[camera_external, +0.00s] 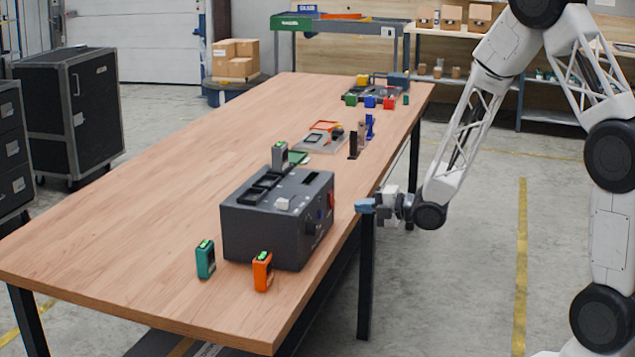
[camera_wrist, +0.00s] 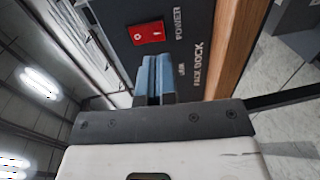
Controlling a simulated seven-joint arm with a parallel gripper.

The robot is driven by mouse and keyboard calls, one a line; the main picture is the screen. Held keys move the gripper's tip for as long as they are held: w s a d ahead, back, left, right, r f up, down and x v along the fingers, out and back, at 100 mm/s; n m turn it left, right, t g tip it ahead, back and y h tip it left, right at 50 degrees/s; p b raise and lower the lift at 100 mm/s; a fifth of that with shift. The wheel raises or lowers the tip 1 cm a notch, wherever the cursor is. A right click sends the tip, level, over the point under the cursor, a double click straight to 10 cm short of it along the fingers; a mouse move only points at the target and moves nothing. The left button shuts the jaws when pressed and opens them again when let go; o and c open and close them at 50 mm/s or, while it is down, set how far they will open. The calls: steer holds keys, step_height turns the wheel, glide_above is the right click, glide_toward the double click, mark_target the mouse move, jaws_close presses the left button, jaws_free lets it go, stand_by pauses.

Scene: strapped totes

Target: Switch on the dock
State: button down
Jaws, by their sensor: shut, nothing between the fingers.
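The dock (camera_external: 275,230) is a dark grey box on the wooden table, with slots on top and a white block on its top face. A red switch (camera_external: 331,200) sits on its right-hand side. In the wrist view the red rocker switch (camera_wrist: 147,33) shows beside the word POWER on the dock's dark panel (camera_wrist: 200,35), which also reads PACK DOCK. My gripper (camera_external: 365,206) has blue fingers and is just right of the dock, apart from it. In the wrist view the fingers (camera_wrist: 156,65) are together and empty, pointing toward the panel just below the switch.
A grey pack (camera_external: 279,157) stands upright at the dock's back. A teal pack (camera_external: 205,259) and an orange pack (camera_external: 262,271) stand in front of it. Small fixtures and coloured blocks (camera_external: 370,101) lie farther back. The table's left side (camera_external: 130,220) is clear.

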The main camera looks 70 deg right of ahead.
mark_target(333, 205)
steer(key=shift+w+f, duration=0.2)
steer(key=shift+w, duration=1.2)
steer(key=shift+w+f, duration=0.15)
steer(key=shift+w, duration=1.2)
steer(key=shift+f, duration=0.1)
steer(key=shift+w+f+t, duration=0.1)
steer(key=shift+w+t, duration=0.3)
steer(key=shift+t, duration=0.2)
steer(key=shift+w, duration=0.3)
steer(key=shift+w+a, duration=0.1)
steer(key=s+f, duration=0.2)
steer(key=s, duration=1.3)
steer(key=shift+f, duration=0.4)
